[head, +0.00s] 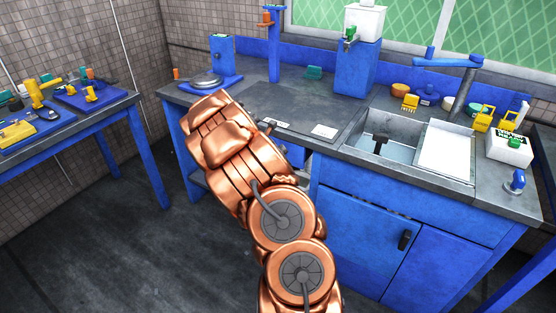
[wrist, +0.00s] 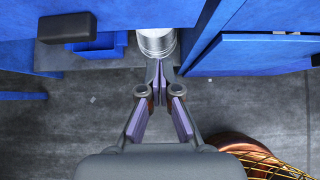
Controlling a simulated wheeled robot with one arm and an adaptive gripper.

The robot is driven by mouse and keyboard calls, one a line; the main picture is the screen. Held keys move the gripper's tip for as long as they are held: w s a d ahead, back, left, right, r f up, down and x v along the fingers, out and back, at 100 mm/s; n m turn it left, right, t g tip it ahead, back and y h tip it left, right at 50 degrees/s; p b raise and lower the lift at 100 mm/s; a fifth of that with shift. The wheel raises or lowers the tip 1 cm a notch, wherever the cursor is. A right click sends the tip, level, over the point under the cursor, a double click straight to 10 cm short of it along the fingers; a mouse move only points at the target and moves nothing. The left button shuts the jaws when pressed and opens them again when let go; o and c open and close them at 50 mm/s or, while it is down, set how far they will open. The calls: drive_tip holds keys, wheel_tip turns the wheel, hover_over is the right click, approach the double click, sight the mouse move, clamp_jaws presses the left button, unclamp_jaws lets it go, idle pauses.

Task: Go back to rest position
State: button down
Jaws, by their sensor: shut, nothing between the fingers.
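My gripper (wrist: 161,66) shows in the wrist view with its two fingers together at the tips and nothing held. Just past the fingertips is a silvery ribbed cylinder (wrist: 156,42), partly cut off by the fingers and the blue cabinet edges; I cannot tell whether they touch. In the head view my copper arm reaches forward to the front of the counter, and the gripper itself is hidden behind it.
The blue sink cabinet (head: 367,235) with a dark handle (head: 405,240) stands right of my arm. The grey worktop (head: 290,105) lies ahead. A side table (head: 85,117) with tools is at left. Grey floor (head: 90,250) between is clear. A blue panel (wrist: 250,52) juts out right of my fingers.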

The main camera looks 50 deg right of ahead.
drive_tip(key=shift+v, duration=1.75)
drive_tip(key=s+a+r+m+g+y+p, duration=0.1)
drive_tip(key=s+a+r+m, duration=0.4)
drive_tip(key=a, duration=0.3)
drive_tip(key=s+a+r+m+g+y, duration=0.1)
drive_tip(key=s+a+r+m, duration=0.3)
drive_tip(key=a+r+m, duration=0.3)
drive_tip(key=s+a+r+m+y, duration=0.1)
drive_tip(key=s+a+m+y, duration=0.1)
drive_tip(key=s+a, duration=0.4)
drive_tip(key=s+a+r+m+y+p, duration=0.1)
drive_tip(key=s+a, duration=0.6)
drive_tip(key=a, duration=0.8)
drive_tip(key=s+a+r+m+y, duration=0.1)
drive_tip(key=s+a+m+y, duration=0.3)
drive_tip(key=s+a, duration=0.3)
drive_tip(key=a, duration=0.4)
drive_tip(key=shift+s+g+p, duration=0.25)
drive_tip(key=shift+g+p, duration=0.15)
drive_tip(key=shift+a, duration=0.1)
